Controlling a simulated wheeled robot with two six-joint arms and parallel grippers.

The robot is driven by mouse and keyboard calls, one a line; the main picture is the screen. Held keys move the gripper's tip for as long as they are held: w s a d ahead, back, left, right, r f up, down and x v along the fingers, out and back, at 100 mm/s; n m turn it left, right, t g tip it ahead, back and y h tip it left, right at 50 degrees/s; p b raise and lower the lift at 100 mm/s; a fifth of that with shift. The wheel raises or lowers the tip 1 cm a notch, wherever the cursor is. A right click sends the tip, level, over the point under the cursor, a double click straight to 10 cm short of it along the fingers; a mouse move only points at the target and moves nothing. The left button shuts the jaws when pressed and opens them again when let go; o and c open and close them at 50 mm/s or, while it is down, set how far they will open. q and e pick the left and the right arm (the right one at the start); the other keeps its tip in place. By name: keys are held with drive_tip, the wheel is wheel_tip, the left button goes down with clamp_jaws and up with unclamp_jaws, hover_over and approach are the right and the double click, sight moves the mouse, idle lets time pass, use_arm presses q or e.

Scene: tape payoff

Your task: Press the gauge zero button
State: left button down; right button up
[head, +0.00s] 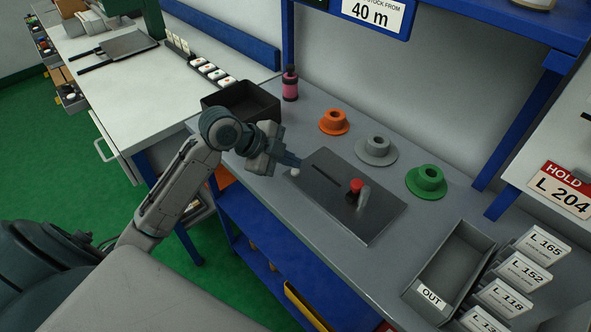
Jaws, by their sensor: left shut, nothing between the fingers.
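A dark flat plate (335,215) with a long slot lies on the grey bench top. A red knob (355,185) stands on it, with a small grey upright part (364,197) right beside it. A small round white piece (295,172) shows at the plate's left corner; I cannot tell whether it or the red knob is the gauge zero button. My left gripper (292,160) is shut and empty, its fingertips just above and behind the white piece in the picture. I cannot tell if they touch it. My right gripper is not in view.
A black bin (240,90) stands behind my left wrist, with a pink bottle (290,84) near it. Orange (334,121), grey (376,150) and green (427,181) flanged spools line the back. A grey OUT tray (452,262) and labelled cards (521,271) stand at the right.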

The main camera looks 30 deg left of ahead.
use_arm(q)
drive_tip(key=shift+f, duration=0.2)
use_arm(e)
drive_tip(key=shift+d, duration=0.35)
use_arm(q)
drive_tip(key=shift+f, duration=0.1)
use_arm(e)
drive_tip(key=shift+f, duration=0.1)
use_arm(q)
drive_tip(key=shift+f, duration=0.15)
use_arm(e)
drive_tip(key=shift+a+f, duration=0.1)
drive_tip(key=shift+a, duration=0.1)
use_arm(q)
drive_tip(key=shift+f, duration=0.15)
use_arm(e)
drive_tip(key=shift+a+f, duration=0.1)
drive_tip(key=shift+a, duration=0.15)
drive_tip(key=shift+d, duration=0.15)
use_arm(q)
drive_tip(key=shift+r+p, duration=0.55)
drive_tip(key=shift+r, duration=0.3)
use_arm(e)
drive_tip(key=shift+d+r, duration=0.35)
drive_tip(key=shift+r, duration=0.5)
